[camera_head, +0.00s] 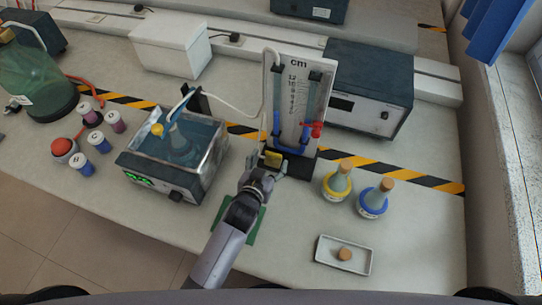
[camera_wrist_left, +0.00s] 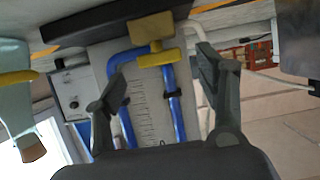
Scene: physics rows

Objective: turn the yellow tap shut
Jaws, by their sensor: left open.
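The yellow tap (camera_head: 273,158) is low on the front of the white manometer board (camera_head: 292,88), by the foot of its blue tube. In the left wrist view its yellow bar (camera_wrist_left: 159,58) lies across the top of a blue tube (camera_wrist_left: 174,100), with a darker yellow-brown block (camera_wrist_left: 151,27) just beyond. My left gripper (camera_head: 268,174) is close in front of the tap. In the wrist view the left gripper (camera_wrist_left: 163,68) is open, with the bar between and slightly beyond its fingertips; I see no contact. My right gripper is not in view.
A red clip (camera_head: 317,129) sits on the board's right side. Yellow-ringed (camera_head: 338,184) and blue-ringed (camera_head: 373,202) flasks stand right of the arm. A water bath (camera_head: 175,150) stands left. A small tray (camera_head: 343,255) lies in front; the bench right of it is clear.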

